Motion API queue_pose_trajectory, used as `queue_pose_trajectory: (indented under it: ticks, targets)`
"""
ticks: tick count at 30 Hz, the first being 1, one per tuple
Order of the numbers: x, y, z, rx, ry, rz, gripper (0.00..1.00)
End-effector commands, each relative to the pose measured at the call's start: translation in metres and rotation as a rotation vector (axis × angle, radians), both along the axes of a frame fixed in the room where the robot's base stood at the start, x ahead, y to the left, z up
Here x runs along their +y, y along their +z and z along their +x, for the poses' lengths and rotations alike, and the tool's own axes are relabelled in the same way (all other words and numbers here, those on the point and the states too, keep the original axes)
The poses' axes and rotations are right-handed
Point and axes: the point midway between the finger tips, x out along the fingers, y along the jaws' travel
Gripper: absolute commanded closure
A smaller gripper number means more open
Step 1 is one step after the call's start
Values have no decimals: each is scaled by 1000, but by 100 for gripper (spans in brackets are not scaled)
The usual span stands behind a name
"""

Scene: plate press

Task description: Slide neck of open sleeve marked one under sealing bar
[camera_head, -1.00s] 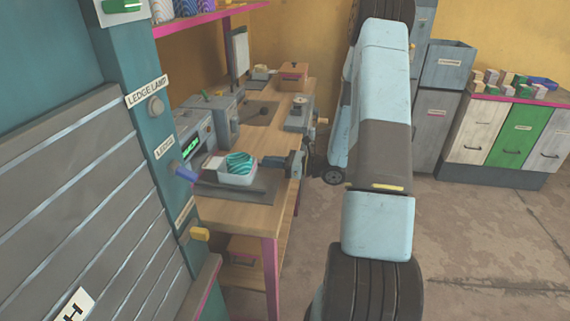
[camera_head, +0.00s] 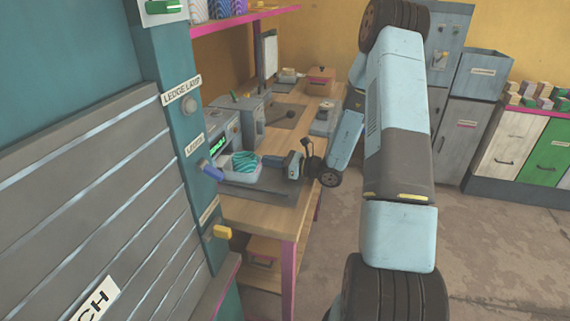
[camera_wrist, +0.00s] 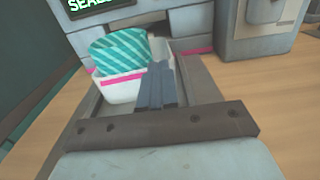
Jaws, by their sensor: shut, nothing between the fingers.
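A white open pack with a teal striped item in it, seemingly the sleeve (camera_head: 241,178), lies at the front of the grey sealing machine (camera_head: 222,131). In the wrist view the sleeve (camera_wrist: 118,89) is close against the machine's face, left of my fingers. Its far end and neck are hidden behind the striped item, and I cannot read a "one" on it. My gripper (camera_wrist: 155,84) is shut and empty, its tips at or very near the sleeve's right side. My gripper (camera_head: 271,161) also shows right of the sleeve in the head view. The sealing bar is not clearly visible.
The machine's green display (camera_wrist: 92,4) shows letters starting "SEAL". A second grey unit (camera_wrist: 260,30) stands to its right. The wooden bench (camera_head: 262,213) has bare room at its front.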

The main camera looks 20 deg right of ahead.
Motion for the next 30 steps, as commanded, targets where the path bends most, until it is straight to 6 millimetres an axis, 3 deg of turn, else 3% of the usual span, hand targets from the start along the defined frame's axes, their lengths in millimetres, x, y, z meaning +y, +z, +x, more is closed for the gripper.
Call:
queue_pose_trajectory:
  ticks: [5, 17, 23, 30]
  targets:
    - [7, 0, 4, -1, 0, 1, 100]
    - [2, 0, 2, -2, 2, 1, 100]
    - [-20, 0, -11, -1, 4, 1, 100]
    - [-60, -1, -38, 0, 5, 0, 100]
